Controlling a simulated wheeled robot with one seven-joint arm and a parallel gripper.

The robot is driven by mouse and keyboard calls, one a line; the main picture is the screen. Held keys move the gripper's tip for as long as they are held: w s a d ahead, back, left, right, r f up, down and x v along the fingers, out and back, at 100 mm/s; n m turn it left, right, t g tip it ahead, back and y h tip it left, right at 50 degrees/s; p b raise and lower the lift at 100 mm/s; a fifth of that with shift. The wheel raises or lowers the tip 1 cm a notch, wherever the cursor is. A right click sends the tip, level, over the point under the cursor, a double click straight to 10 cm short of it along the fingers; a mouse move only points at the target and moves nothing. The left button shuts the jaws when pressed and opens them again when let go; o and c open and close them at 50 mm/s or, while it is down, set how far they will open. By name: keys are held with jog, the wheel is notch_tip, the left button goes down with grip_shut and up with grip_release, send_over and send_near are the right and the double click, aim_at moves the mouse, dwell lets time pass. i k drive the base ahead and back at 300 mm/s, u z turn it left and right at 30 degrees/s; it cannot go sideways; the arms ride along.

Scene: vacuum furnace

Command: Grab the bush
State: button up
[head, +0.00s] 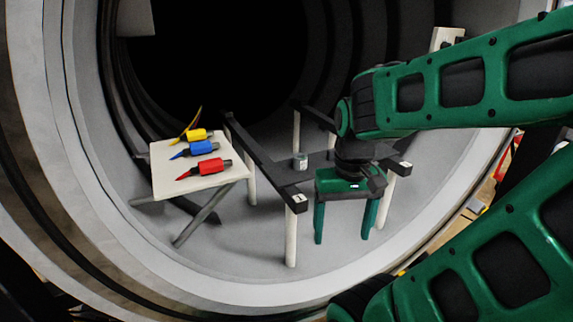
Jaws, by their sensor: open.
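A small light grey cylinder (300,161), the only thing here that looks like a bush, stands upright on the dark rack (262,163) inside the round furnace chamber. My gripper (345,230) points down with its two green fingers spread and nothing visible between them. In the picture it is to the right of the cylinder and lower, apart from it. My gripper and wrist cover part of the rack's right side.
A white folding table (205,186) at the left holds yellow (196,135), blue (201,148) and red (208,168) tools. The rack has pale legs (291,240) and dark bars with white labels. The chamber's round rim (190,293) curves below and around.

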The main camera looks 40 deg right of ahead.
aim_at(300, 160)
jog(key=z, duration=0.55)
jog(key=k, duration=1.3)
jog(key=z, duration=0.8)
jog(key=i, duration=1.2)
jog(key=z, duration=0.05)
